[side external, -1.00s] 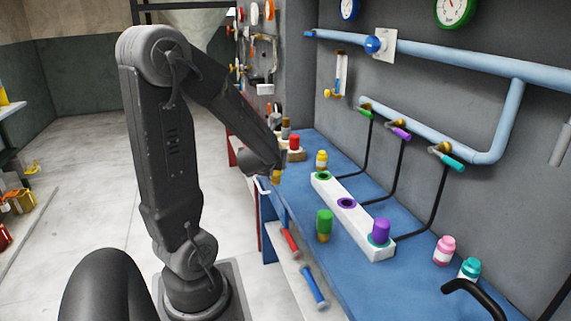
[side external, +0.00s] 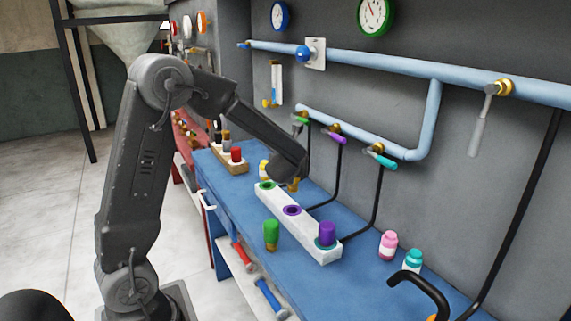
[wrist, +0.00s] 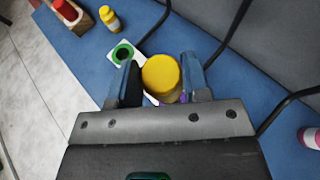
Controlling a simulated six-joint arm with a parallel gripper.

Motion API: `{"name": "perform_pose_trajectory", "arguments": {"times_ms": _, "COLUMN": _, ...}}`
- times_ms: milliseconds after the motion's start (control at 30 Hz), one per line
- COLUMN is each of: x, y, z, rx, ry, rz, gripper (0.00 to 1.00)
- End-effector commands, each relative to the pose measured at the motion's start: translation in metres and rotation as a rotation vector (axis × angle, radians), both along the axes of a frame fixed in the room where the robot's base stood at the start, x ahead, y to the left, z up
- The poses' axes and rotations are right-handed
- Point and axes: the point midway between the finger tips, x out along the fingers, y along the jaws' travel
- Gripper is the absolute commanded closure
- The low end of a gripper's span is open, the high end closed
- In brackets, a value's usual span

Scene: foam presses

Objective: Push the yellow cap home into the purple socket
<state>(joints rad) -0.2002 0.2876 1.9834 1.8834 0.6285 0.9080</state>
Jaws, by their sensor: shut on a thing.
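My gripper (wrist: 160,82) is shut on the yellow cap (wrist: 162,75), which sits between its two blue-grey fingers in the wrist view. In the side view my gripper is above the far half of the white block, and a small yellow-brass part of the cap (side external: 294,184) shows below it. The purple socket (side external: 292,210) is the middle ring in the block and looks empty. The cap is apart from it, above and beyond it in the side view. In the wrist view the cap and fingers hide most of the socket; only purple slivers (wrist: 155,98) show.
The white block (side external: 311,229) also has an empty green socket (side external: 266,186) and a teal socket bearing a purple cap (side external: 327,232). A green cap (side external: 271,234) stands in front. A yellow bottle (wrist: 110,18) stands behind; pink (side external: 388,243) and teal (side external: 413,260) bottles stand right.

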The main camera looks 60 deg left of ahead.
Motion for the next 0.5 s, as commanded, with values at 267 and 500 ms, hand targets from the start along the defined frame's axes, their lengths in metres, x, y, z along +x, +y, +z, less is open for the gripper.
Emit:
{"name": "perform_pose_trajectory", "arguments": {"times_ms": 267, "x": -0.001, "y": 0.0, "z": -0.004, "rx": 0.002, "ry": 0.001, "rz": 0.0, "gripper": 1.0}}
{"name": "perform_pose_trajectory", "arguments": {"times_ms": 500, "x": -0.001, "y": 0.0, "z": -0.025, "rx": 0.002, "ry": 0.003, "rz": -0.002, "gripper": 1.0}}
